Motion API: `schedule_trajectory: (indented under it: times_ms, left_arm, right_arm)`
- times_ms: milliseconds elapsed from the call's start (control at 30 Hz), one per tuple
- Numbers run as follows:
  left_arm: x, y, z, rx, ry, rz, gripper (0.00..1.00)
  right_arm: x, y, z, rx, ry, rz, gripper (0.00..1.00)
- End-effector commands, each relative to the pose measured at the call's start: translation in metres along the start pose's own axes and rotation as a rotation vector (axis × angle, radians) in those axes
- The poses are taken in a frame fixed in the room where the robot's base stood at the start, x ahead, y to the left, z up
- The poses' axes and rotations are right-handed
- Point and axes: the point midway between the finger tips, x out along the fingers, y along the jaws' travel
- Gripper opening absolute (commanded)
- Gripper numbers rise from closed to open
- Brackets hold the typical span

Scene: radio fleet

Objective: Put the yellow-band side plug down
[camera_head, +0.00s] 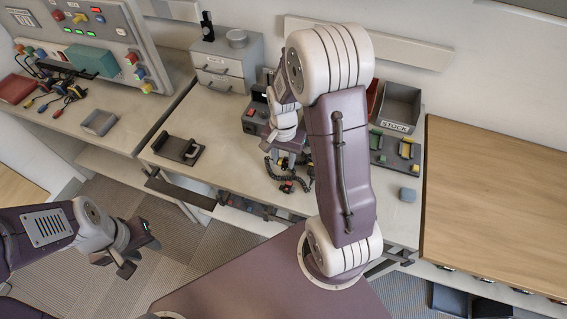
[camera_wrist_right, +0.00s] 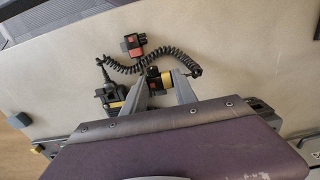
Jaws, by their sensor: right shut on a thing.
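The yellow-band side plug (camera_wrist_right: 153,73) is a small dark piece with a yellow band and a bit of red, between the fingertips of my right gripper (camera_wrist_right: 158,82) in the right wrist view. The gripper is shut on it. A coiled black cord (camera_wrist_right: 178,53) runs beside it. In the head view my right gripper (camera_head: 291,160) is low over the middle table, largely behind my arm. I cannot tell whether the plug touches the tabletop. My left gripper (camera_head: 138,255) is empty, its fingers apart, over the floor at the lower left.
A red-banded plug (camera_wrist_right: 135,46) lies near the cord; a dark yellow-banded piece (camera_wrist_right: 114,97) is left of the fingers. On the middle table stand a black holder (camera_head: 178,149), a grey drawer unit (camera_head: 222,68), and a STOCK bin (camera_head: 399,106). The table's front left is clear.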

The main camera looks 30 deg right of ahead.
Motion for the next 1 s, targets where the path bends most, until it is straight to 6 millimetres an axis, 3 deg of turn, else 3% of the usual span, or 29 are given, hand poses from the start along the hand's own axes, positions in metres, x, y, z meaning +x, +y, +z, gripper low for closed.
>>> schedule_trajectory:
  times_ms: [200, 433, 1000]
  left_arm:
    - [0.001, 0.000, 0.000, 0.000, 0.000, 0.000, 0.36]
    - [0.006, 0.000, 0.001, 0.000, 0.000, 0.000, 0.36]
    - [0.012, 0.000, 0.001, 0.000, 0.000, 0.000, 0.36]
  right_arm:
    - [0.008, -0.004, -0.006, 0.000, -0.001, 0.001, 0.01]
    - [0.043, -0.004, -0.005, 0.000, -0.002, 0.001, 0.01]
    - [0.056, -0.004, -0.005, 0.000, -0.001, 0.001, 0.01]
